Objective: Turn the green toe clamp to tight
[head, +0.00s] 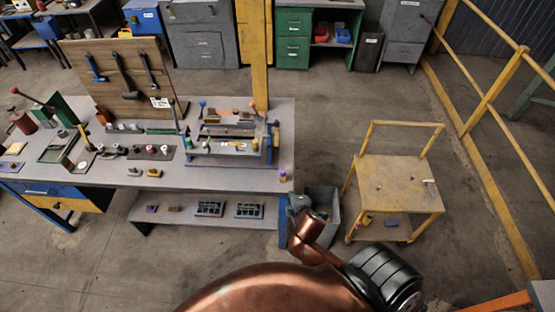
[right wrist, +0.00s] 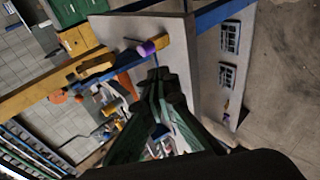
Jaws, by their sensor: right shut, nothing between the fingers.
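The clamping fixture (head: 230,148) stands on the right part of the workbench in the head view, with a blue-knobbed and an orange-knobbed lever at its top. The green toe clamp cannot be told apart for certain among its small parts. My right gripper (right wrist: 157,75) is shut and empty in the right wrist view. It appears near the bench's right end, close to a purple-ended cylinder (right wrist: 146,48) in the picture, apart from the fixture. In the head view my copper arm covers the lower middle. My left gripper is not in view.
The workbench (head: 110,180) also carries a tool board (head: 115,80), loose parts and trays, with a lower shelf (head: 180,218). A grey bin (head: 328,205) stands at its right end. A yellow cart (head: 395,185) stands further right. Floor between bench and cabinets is clear.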

